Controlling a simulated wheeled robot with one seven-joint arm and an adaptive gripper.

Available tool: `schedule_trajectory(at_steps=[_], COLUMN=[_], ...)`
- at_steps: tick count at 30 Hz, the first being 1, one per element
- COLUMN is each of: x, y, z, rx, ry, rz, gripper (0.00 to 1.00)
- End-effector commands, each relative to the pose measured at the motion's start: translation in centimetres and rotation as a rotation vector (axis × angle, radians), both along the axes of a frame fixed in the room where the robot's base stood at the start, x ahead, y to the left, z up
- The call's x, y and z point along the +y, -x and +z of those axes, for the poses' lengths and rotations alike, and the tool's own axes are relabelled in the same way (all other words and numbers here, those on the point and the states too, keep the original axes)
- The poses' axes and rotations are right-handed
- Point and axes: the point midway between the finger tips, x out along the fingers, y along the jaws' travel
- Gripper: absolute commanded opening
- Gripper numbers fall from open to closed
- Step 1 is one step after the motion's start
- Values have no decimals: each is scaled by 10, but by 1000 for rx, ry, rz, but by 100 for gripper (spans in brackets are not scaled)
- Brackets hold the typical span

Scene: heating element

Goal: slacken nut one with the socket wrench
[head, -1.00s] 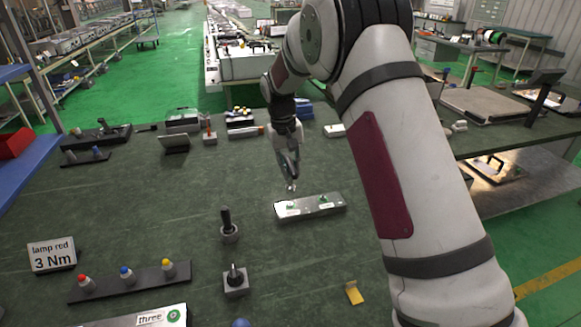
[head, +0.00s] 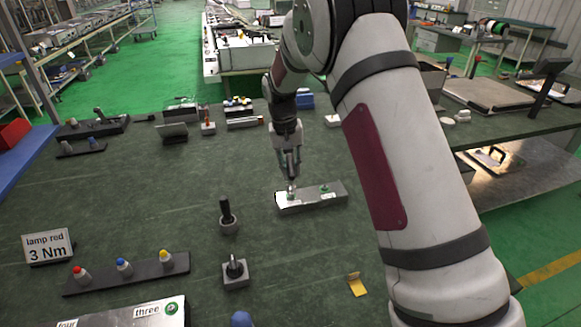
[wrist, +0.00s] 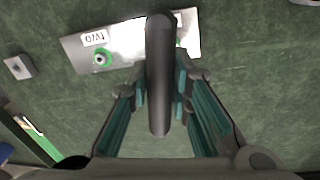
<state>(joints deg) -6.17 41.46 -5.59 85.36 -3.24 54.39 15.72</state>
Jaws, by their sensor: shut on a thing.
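My gripper (head: 290,168) is shut on the socket wrench, whose dark round handle (wrist: 158,75) stands between the fingers in the wrist view. The wrench points down at the left end of a light metal plate (head: 336,196) on the table. Its lower end is at the left green-ringed nut, which it mostly hides; I cannot tell whether it is fully seated. The other nut (head: 324,188) stands free at the plate's right. In the wrist view that nut (wrist: 101,58) sits beside an upside-down "two" label (wrist: 95,38).
Two dark upright tools (head: 228,222) (head: 235,272) stand left of the plate. A second plate (head: 118,318) labelled "three" and "four" lies in front.

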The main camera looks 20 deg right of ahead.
Motion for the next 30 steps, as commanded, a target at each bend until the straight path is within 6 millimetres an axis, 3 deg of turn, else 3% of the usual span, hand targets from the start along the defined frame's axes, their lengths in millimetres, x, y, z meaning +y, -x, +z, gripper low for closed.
schedule_trajectory(at_steps=[6, 16, 24, 30], x=[1, 1, 1, 1], y=[-1, 0, -1, -1], z=[0, 1, 0, 1], rx=[-1, -1, -1, -1], ry=[0, 0, 1, 0], rz=[-137, -162, -416, -494], gripper=[0, 0, 0, 0])
